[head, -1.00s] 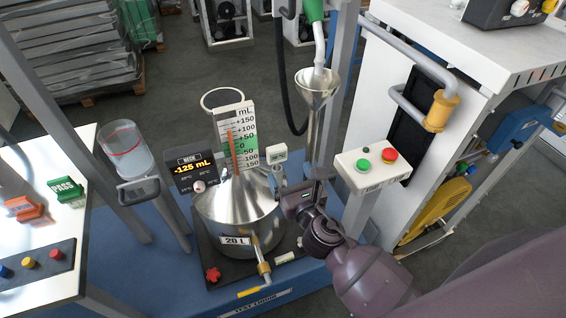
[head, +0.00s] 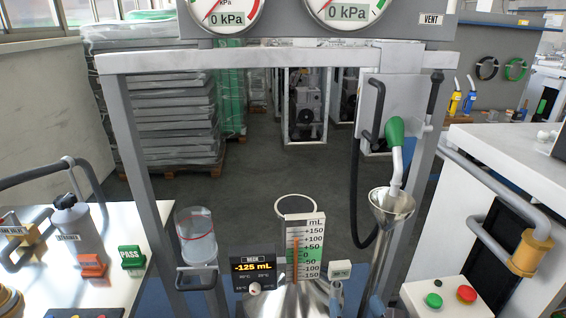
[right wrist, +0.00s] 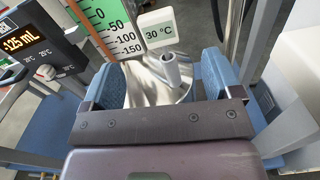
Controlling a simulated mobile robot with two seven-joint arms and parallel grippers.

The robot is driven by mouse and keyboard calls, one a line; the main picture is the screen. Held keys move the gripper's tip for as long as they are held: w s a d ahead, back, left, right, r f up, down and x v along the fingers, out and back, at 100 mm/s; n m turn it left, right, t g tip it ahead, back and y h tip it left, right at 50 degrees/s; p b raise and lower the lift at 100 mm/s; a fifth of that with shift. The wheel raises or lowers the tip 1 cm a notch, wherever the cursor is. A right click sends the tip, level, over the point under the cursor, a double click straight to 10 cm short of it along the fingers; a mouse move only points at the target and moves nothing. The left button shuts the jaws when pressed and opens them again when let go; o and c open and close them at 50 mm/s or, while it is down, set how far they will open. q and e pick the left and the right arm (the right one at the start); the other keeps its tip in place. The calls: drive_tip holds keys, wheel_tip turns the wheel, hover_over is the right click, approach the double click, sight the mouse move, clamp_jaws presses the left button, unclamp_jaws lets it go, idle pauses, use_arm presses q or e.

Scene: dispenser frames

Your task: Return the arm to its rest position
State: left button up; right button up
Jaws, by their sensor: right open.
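My right gripper (right wrist: 165,68) is open in the right wrist view, its two blue-padded fingers apart. A short metal stub (right wrist: 172,72) on the steel vessel shows between the fingers; nothing is gripped, and I cannot tell how deep the fingers reach. The rest of my right arm is out of the head view. My left gripper is not in view.
A neck scale (head: 304,250), a -125 mL display (head: 254,268) and a 30 °C tag (right wrist: 158,30) stand close by. A funnel (head: 392,207) with a green-handled nozzle (head: 395,135) is at right. A button box (head: 440,298) and grey frame post (head: 135,150) flank the space.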

drive_tip(key=s+d+f+m+g, duration=0.3)
drive_tip(key=s+d+f+m, duration=0.2)
drive_tip(key=m, duration=1.2)
drive_tip(key=s+d+f+m+g, duration=0.3)
drive_tip(key=s+f+m, duration=0.6)
drive_tip(key=m, duration=0.8)
drive_tip(key=shift+s+d+f+g+h, duration=0.3)
drive_tip(key=shift+s+d+h, duration=0.1)
drive_tip(key=shift+s+d, duration=0.65)
